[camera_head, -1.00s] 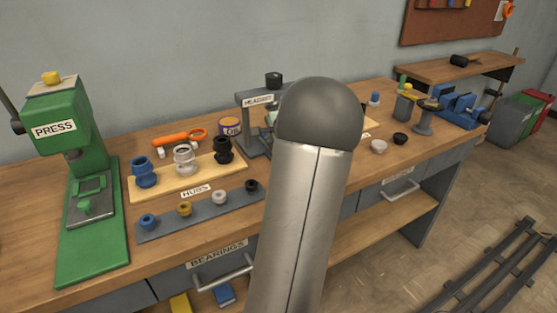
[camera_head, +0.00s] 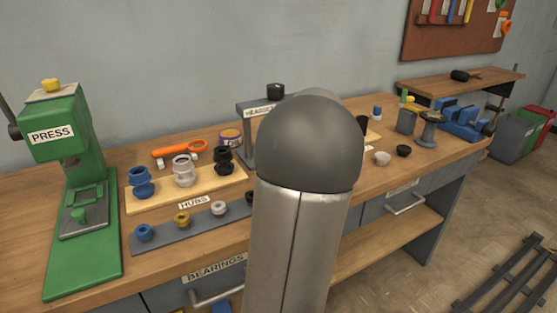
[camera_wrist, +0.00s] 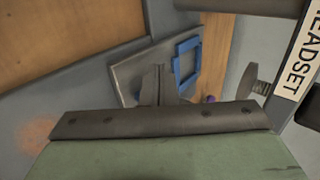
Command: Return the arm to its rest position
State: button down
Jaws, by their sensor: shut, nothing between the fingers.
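My gripper (camera_wrist: 160,78) shows in the wrist view, its dark narrow fingers together with nothing between them. Beyond the fingers is a grey plate (camera_wrist: 130,72) with a blue square frame (camera_wrist: 178,62). The headset stand's label (camera_wrist: 299,65) is at the right edge of that view. In the head view, a silver link of my arm with a dark rounded end rises up the middle, in front of the bench. It hides part of the headset stand (camera_head: 254,122) and the bench behind it. My gripper itself does not show in the head view.
The wooden bench (camera_head: 115,178) carries a green press (camera_head: 60,130) at left, a hub board (camera_head: 215,178), and a grey bearing strip (camera_head: 160,240). Small cups (camera_head: 382,158), a grey spool (camera_head: 428,128) and a blue vise (camera_head: 462,120) stand at right. Dark rails (camera_head: 510,275) lie on the floor.

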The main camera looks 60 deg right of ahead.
jog(key=v, duration=0.7)
jog(key=w+a+n+y+p, duration=0.2)
jog(key=w+a+n, duration=0.1)
jog(key=a, duration=0.6)
jog(key=w+a+n+g+y+p, duration=0.1)
jog(key=w+a+n, duration=0.3)
jog(key=a, duration=0.5)
jog(key=w+a+n+g+y+p, duration=0.1)
jog(key=w+a+n+y+p, duration=0.1)
jog(key=w+a, duration=0.4)
jog(key=shift+a+f+n+y+p, duration=0.15)
jog(key=shift+a+n+p, duration=0.2)
jog(key=shift+a, duration=0.55)
jog(key=shift+a+n+y+p, duration=0.2)
jog(key=shift+a+n, duration=0.25)
jog(key=shift+a, duration=0.45)
jog(key=s+a+n+g+p, duration=0.1)
jog(key=s+a+n, duration=0.3)
jog(key=a, duration=0.4)
jog(key=s+a+f+n+g+p, duration=0.1)
jog(key=s+a+n+g+p, duration=0.1)
jog(key=a, duration=0.5)
jog(key=s+a+n+g+p, duration=0.2)
jog(key=s+a+n+p, duration=0.1)
jog(key=s+a+n, duration=0.3)
jog(key=a+n, duration=0.2)
jog(key=shift+a, duration=0.4)
jog(key=shift+f, duration=0.15)
